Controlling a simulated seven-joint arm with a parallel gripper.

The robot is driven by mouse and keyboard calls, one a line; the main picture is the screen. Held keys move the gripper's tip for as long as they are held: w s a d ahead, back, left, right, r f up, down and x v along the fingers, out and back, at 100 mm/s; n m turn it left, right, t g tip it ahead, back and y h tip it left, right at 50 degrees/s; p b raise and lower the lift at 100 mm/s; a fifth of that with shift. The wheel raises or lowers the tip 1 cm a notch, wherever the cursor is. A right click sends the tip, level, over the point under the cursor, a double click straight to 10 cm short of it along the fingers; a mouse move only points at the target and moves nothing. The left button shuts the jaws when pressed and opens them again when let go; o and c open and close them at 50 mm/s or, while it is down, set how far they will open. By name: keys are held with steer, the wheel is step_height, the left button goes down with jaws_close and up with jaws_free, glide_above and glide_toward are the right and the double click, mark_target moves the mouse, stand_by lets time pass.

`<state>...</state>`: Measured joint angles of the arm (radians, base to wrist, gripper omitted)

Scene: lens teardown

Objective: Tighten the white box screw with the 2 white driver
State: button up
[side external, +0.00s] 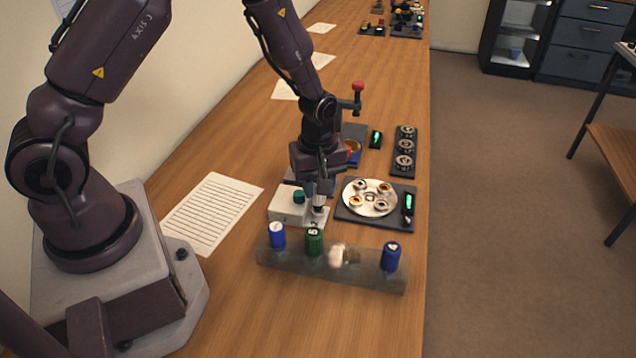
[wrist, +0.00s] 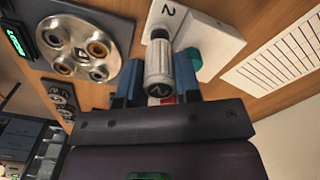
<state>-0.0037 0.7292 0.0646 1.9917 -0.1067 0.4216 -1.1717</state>
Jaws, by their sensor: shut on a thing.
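The white box (side external: 290,207) stands on the table in front of my arm. It has a teal round part on top and also shows in the wrist view (wrist: 212,48), with a "2" on one light face. My gripper (side external: 319,190) points down at the box's right end. In the wrist view its blue fingers (wrist: 157,75) are shut on the white driver (wrist: 158,62), a pale grey-white cylinder with a marking on its end. The driver also shows below my gripper in the side view (side external: 319,205). Its tip and the screw are hidden, so contact cannot be told.
A grey rack (side external: 368,281) holds blue drivers, a green driver (side external: 314,242) and a blurred pale thing. A dark tray with a round silver plate (side external: 370,208) stands right of the box. Paper (side external: 212,212) lies left. Table is clear in front of the rack.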

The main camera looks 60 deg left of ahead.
steer(key=m, duration=0.3)
steer(key=shift+m, duration=0.3)
steer(key=shift+m, duration=1.2)
steer(key=shift+r, duration=0.25)
steer(key=shift+r, duration=0.5)
steer(key=shift+r, duration=0.15)
steer(key=shift+r, duration=1.45)
